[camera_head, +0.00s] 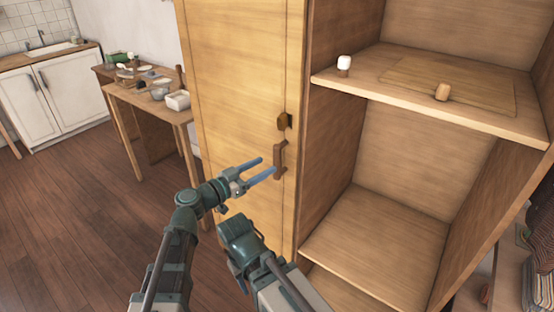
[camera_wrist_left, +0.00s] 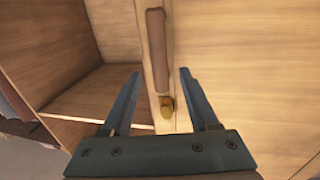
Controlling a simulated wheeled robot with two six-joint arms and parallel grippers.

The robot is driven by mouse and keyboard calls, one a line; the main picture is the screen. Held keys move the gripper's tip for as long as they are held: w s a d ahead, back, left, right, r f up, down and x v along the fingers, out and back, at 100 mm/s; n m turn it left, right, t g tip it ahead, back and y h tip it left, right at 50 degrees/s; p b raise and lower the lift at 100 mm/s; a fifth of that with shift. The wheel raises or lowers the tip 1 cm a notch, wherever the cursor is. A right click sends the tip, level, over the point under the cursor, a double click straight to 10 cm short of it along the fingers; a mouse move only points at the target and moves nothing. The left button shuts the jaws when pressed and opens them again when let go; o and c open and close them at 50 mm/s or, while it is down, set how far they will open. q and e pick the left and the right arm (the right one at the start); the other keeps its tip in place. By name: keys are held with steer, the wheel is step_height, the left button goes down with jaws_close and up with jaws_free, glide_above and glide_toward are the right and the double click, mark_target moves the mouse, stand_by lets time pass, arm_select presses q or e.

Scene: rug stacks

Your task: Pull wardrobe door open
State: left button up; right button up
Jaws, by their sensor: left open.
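The wooden wardrobe door (camera_head: 235,75) fills the middle of the head view and looks flush with its frame. A brown vertical handle (camera_head: 280,158) sits near its right edge, with a dark latch piece (camera_head: 284,121) above it. My left gripper (camera_head: 267,166) is open at the handle, its fingertips just left of it in the head view. In the left wrist view, the handle (camera_wrist_left: 157,50) appears between the two spread fingers, with a brass knob (camera_wrist_left: 167,106) below it in the picture. Contact cannot be told.
A cluttered wooden table (camera_head: 150,104) stands behind at left. Bare floor (camera_head: 80,210) lies left of the door.

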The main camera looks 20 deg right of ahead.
mark_target(274, 160)
arm_select(q)
steer(key=shift+x, duration=3.15)
jaws_close()
